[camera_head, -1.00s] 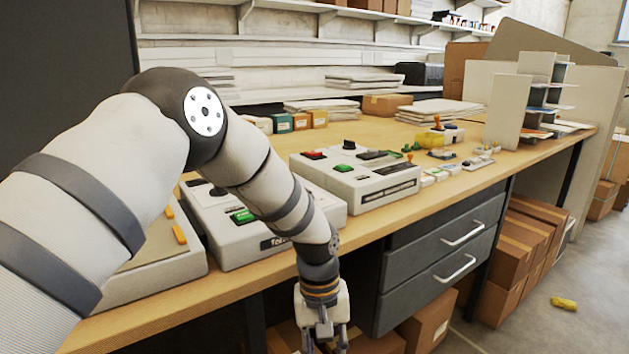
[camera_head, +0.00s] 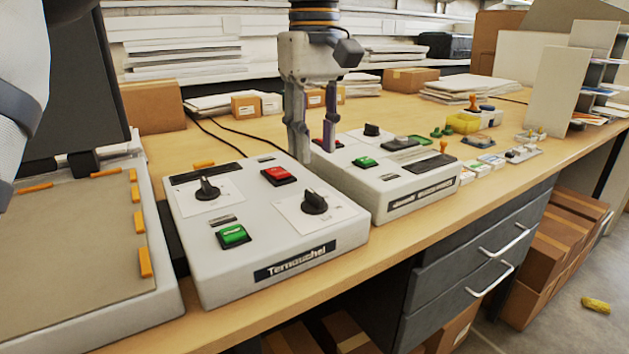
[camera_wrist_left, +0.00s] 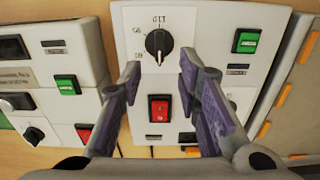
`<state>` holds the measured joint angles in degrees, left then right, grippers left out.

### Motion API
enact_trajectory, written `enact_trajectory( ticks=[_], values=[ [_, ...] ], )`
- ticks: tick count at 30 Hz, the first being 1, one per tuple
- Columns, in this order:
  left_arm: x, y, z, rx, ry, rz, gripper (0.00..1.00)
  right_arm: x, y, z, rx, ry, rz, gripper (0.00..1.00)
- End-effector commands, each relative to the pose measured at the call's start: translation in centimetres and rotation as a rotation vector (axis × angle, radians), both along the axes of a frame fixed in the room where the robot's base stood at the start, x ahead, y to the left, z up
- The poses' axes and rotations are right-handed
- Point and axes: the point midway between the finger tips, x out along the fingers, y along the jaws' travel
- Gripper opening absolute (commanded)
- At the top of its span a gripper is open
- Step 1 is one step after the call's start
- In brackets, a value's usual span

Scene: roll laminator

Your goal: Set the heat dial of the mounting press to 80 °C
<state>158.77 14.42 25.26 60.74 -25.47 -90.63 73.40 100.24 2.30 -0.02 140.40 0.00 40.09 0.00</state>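A white control unit with a "Temouchel"-like label (camera_head: 295,260) stands mid-bench. It has a near-right black dial (camera_head: 315,200), a far-left black dial (camera_head: 207,188), a red switch (camera_head: 279,175) and a green button (camera_head: 233,235). No label identifies it as the mounting press. My left gripper (camera_head: 313,152) points down, open and empty, above its far right side. In the left wrist view, the near-right dial (camera_wrist_left: 159,42) lies beyond the open fingertips, with no contact visible. Its scale marks are too small to read surely. The right finger partly hides the other dial. My right gripper is out of view.
A flat bed with orange tabs (camera_head: 70,225) lies left of the unit. A second white machine (camera_head: 400,185) stands close on the right. Black cables and small boxes (camera_head: 245,105) lie behind. Bare bench shows along the front edge.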

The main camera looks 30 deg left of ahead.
Motion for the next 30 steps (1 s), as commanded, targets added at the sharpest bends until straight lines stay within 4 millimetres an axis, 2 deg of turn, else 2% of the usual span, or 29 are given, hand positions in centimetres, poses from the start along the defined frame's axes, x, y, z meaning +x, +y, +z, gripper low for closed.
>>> enact_trajectory(
  ticks=[1,4,10,20,24,30],
  values=[
    [-0.1,0.0,-1.4,-0.003,0.006,-0.002,0.31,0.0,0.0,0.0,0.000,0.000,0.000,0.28],
    [-0.1,0.0,-4.0,-0.002,0.007,-0.002,0.31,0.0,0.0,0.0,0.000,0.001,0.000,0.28],
    [0.0,0.0,-7.3,-0.002,0.004,-0.001,0.31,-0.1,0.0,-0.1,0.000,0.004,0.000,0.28],
    [0.0,0.0,-7.9,-0.001,0.001,-0.001,0.31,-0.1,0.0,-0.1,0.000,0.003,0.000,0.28],
    [0.0,0.0,-7.9,-0.001,0.001,-0.001,0.01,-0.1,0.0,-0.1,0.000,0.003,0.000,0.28],
    [0.0,0.0,-7.9,-0.001,0.001,-0.001,0.00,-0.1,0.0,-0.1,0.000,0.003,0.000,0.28]
  ],
)
